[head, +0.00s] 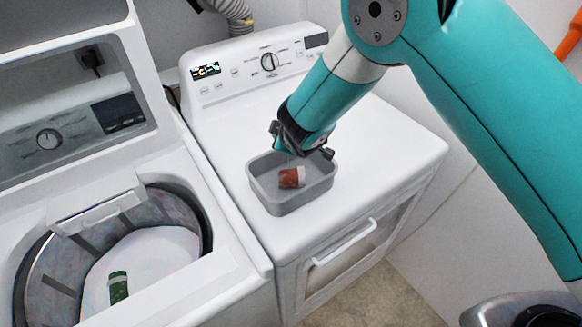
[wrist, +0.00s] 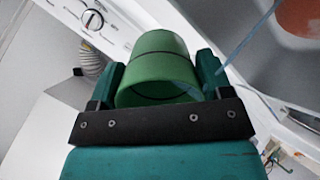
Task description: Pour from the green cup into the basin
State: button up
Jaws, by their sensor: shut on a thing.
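My gripper (head: 300,148) hangs low over the grey basin (head: 282,208) in the head view. In the wrist view my gripper (wrist: 158,80) is shut on the green cup (wrist: 158,62), one finger on each side of it. The cup looks tilted, with its open end showing; its contents cannot be made out. A thin pale blue streak runs beside the cup at the upper right of the wrist view. In the head view the cup is mostly hidden by my gripper. A reddish-brown cup with a white end (head: 291,178) lies in the basin.
The basin stands on the white dryer top (head: 385,145), with free room to its right. The open washer (head: 150,205) is on the left, with a green can (head: 118,287) inside its drum. The dryer's control panel (head: 262,60) rises behind.

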jog(key=shift+s+r+t+b, duration=0.1)
jog(key=shift+r+t+b, duration=0.1)
jog(key=shift+t+b, duration=0.85)
dwell(0.4)
jog(key=shift+s+r+t+y+b, duration=0.25)
jog(key=shift+t+y+b, duration=0.35)
jog(key=shift+b, duration=1.55)
jog(key=shift+s+d+r+t+b, duration=0.15)
jog(key=shift+s+r+t+b, duration=0.3)
jog(key=shift+b, duration=0.9)
jog(key=shift+s+d+r+t+b, duration=0.2)
jog(key=shift+r+t+b, duration=0.3)
jog(key=shift+b, duration=0.85)
jog(key=shift+s+r+t+y+b, duration=0.2)
jog(key=shift+t+y+b, duration=0.35)
jog(key=shift+b, duration=2.8)
jog(key=shift+t+b, duration=0.25)
jog(key=shift+b, duration=0.2)
